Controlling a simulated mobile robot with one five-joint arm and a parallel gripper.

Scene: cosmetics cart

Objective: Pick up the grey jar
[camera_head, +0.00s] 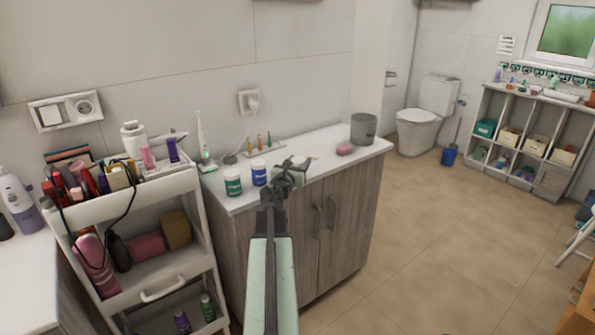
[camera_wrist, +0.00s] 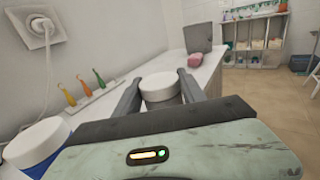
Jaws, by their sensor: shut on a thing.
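The grey jar (camera_wrist: 160,86) has a white lid and stands between my two fingers in the wrist view, with a finger on each side of it. In the head view my gripper (camera_head: 291,170) is over the front edge of the white counter (camera_head: 325,158) and largely hides this jar. My gripper is shut on the jar. Whether the jar's base touches the counter is hidden.
A blue jar (camera_head: 259,175) and a green jar (camera_head: 232,183) stand just left of my gripper. Toothbrushes in a holder (camera_head: 262,146) are behind. A pink soap (camera_head: 344,149) and a grey bin (camera_head: 363,128) are to the right. A loaded cart (camera_head: 150,292) stands left.

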